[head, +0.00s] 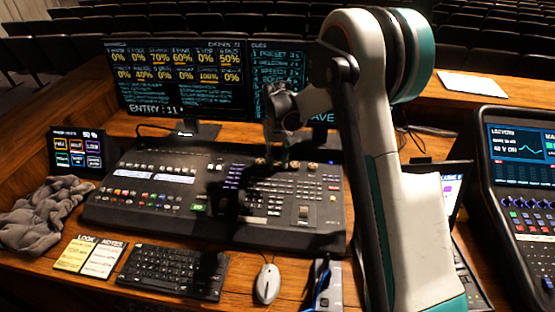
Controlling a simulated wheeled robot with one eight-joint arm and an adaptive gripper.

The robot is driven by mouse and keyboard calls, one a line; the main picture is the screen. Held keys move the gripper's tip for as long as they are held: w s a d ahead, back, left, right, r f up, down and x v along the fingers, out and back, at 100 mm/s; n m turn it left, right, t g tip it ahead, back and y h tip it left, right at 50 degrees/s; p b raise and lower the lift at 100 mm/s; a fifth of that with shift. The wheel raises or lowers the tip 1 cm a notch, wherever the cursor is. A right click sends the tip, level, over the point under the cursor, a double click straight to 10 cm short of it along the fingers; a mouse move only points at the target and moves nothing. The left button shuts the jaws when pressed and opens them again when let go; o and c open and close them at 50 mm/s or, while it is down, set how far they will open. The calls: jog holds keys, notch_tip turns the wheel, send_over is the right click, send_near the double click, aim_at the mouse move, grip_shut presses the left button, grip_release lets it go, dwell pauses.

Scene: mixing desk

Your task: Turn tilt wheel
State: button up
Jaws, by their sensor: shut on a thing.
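The mixing console (150,205) lies on the desk in the middle of the head view. A short row of brass-coloured knobs (312,166) runs along its upper right part; no label can be read, so I cannot tell which one is the tilt wheel. My gripper (275,160) points down at the left part of this row and is shut on one of these knobs. The fingers are small and dark here and partly hide the knob between them. My arm comes in from the right and covers the console's right edge.
Two monitors (180,75) stand behind the console. A small touch screen (77,148) and a grey cloth (42,212) are at left. A keyboard (172,272), note cards (90,256) and a mouse (267,283) lie in front. Another console (520,185) is at right.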

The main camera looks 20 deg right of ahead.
aim_at(277, 162)
jog(key=shift+n, duration=1.3)
jog(key=o, duration=0.8)
jog(key=shift+r, duration=0.15)
notch_tip(277, 162, up, 12)
jog(key=shift+f, duration=0.1)
